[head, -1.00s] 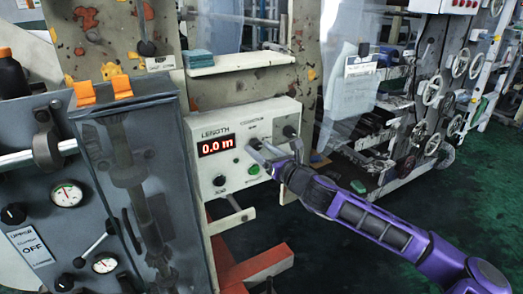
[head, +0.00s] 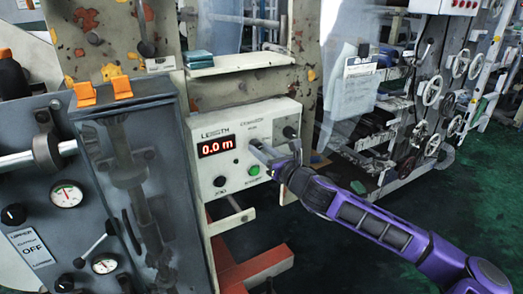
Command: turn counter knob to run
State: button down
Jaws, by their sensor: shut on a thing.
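The counter box (head: 236,165) is a cream panel with a red display (head: 216,146) reading 0.0 m. A green button (head: 254,170) and a black knob (head: 220,181) sit low on its face, and another dark knob (head: 290,132) sits at the upper right. The knob's pointing direction cannot be made out.
A shelf (head: 241,65) with teal pads juts out above the box. A grey cabinet (head: 140,180) with orange clips stands close on the left. Handwheels (head: 431,94) line a machine at the right. Green floor (head: 350,250) is open below my arm.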

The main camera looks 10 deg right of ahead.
jog(key=n+p, duration=0.1)
jog(key=n, duration=0.3)
jog(key=shift+r, duration=0.15)
jog(key=n+p, duration=0.1)
jog(key=n, duration=0.3)
jog(key=shift+h, duration=0.4)
jog(key=n, duration=0.4)
jog(key=shift+n, duration=0.3)
jog(key=shift+n+h, duration=0.5)
jog(key=shift+n, duration=1.6)
jog(key=shift+c, duration=2.4)
grip_release()
